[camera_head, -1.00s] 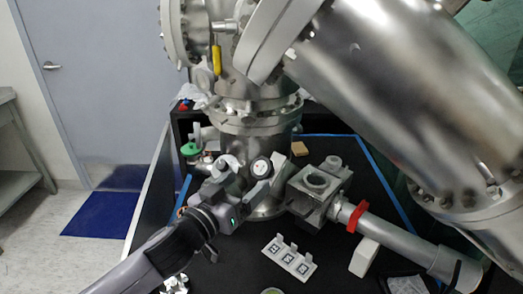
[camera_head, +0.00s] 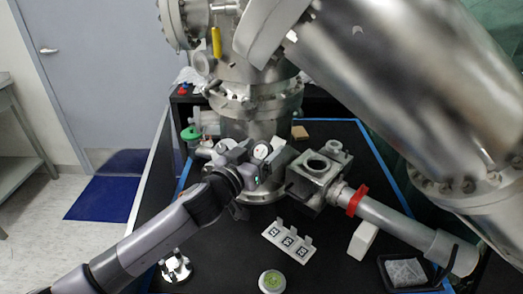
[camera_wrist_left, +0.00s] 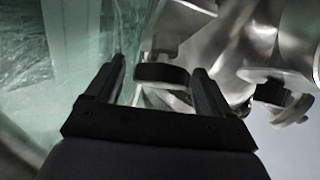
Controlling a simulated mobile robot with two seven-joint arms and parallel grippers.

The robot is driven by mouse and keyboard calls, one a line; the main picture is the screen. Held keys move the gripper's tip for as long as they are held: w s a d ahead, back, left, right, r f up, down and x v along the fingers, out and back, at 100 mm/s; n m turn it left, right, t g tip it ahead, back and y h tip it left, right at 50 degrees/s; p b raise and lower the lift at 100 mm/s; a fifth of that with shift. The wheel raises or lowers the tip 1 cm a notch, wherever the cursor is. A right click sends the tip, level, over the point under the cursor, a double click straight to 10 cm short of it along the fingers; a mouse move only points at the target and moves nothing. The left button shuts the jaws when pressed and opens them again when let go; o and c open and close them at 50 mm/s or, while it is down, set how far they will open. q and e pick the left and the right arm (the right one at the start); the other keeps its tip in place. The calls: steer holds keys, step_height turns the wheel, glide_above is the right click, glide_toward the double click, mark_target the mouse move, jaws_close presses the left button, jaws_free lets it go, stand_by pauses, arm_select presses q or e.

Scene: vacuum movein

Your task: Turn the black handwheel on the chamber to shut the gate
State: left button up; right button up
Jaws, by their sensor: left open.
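The steel chamber (camera_head: 252,125) stands at the middle of the black table. My left gripper (camera_head: 256,154) is at the chamber's lower front, its jaws open and facing it. In the left wrist view, the black handwheel (camera_wrist_left: 162,75) appears as a dark, rounded piece between the two fingertips (camera_wrist_left: 155,80). Space shows on its left side; whether it touches the right finger I cannot tell. In the head view I cannot make out the handwheel, and the gripper covers that area. The gate itself cannot be made out. My right gripper is not in view.
A steel block (camera_head: 316,170) with a red-banded tube (camera_head: 400,222) lies to the right. A white marker plate (camera_head: 288,242) and a round green-topped item (camera_head: 271,281) are in front. A large steel cylinder (camera_head: 400,80) overhangs the right.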

arm_select(q)
steer(key=shift+c, duration=0.3)
steer(key=c, duration=0.9)
